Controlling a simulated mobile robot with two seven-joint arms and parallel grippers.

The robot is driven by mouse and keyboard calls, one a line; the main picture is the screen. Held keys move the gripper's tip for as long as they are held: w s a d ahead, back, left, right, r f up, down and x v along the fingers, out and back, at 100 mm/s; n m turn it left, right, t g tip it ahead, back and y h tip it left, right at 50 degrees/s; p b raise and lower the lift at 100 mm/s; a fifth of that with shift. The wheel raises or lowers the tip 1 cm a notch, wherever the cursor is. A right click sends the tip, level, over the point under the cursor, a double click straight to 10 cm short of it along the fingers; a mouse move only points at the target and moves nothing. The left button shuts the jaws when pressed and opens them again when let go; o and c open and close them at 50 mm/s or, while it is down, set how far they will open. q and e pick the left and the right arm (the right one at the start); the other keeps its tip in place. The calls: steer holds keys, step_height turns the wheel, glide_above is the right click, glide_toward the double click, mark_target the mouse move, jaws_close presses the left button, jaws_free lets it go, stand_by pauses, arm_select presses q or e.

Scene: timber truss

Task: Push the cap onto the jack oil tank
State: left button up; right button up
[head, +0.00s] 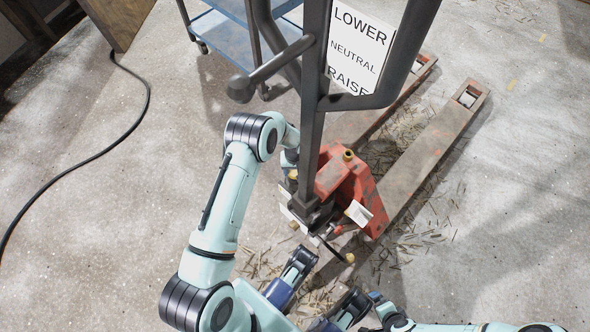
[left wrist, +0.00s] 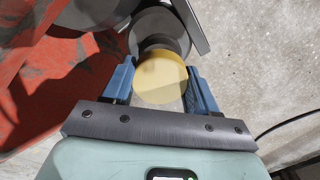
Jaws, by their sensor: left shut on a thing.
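In the left wrist view my left gripper (left wrist: 160,92) is shut on a round yellow cap (left wrist: 160,76), with a blue finger on each side. A dark grey round part (left wrist: 163,33) lies just beyond the cap; I cannot tell whether they touch. Red painted metal (left wrist: 65,75) fills the left of that view. In the head view my left arm reaches to the red pallet jack body (head: 357,185), and the handle post hides much of the gripper. I cannot tell which part is the oil tank. At the bottom, only part of my right arm's end (head: 388,312) shows, its jaws unclear.
The jack's dark handle (head: 313,80) with a white LOWER/NEUTRAL/RAISE sign (head: 360,42) rises close beside my left arm. The jack's forks (head: 437,140) extend to the upper right. A blue cart (head: 225,40) stands behind. A black cable (head: 130,130) and straw lie on concrete.

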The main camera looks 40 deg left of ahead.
arm_select(q)
steer(key=shift+f+b, duration=0.35)
steer(key=shift+f, duration=0.2)
steer(key=o, duration=1.1)
steer(key=shift+r, duration=0.1)
steer(key=shift+o, duration=0.2)
steer(key=shift+r+p, duration=1.7)
steer(key=shift+r, duration=1.35)
